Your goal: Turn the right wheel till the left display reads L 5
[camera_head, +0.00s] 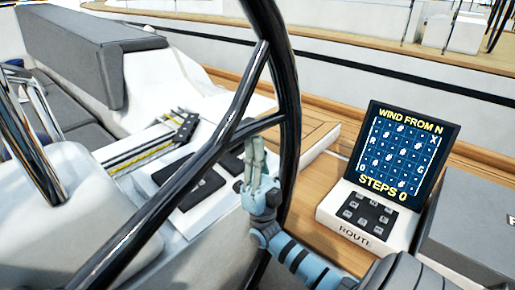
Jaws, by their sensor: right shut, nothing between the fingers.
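A large dark, glossy wheel (291,95) crosses the middle of the head view, with its rim running from top to bottom and spokes (190,170) reaching down to the left. Only part of it shows. My right gripper (256,148) comes in from the lower right. Its pale fingers are together, empty, and point up just left of the rim, near the lower spoke. I cannot tell whether they touch the wheel. My left gripper is not in view. No display with an L reading shows.
A console marked ROUTE (362,215) stands at the right with a keypad. Its screen (402,155) reads WIND FROM N and STEPS 0. A grey box (475,235) stands beside it. A white panel with sliders (150,150) and a grey cushioned seat (75,50) lie left.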

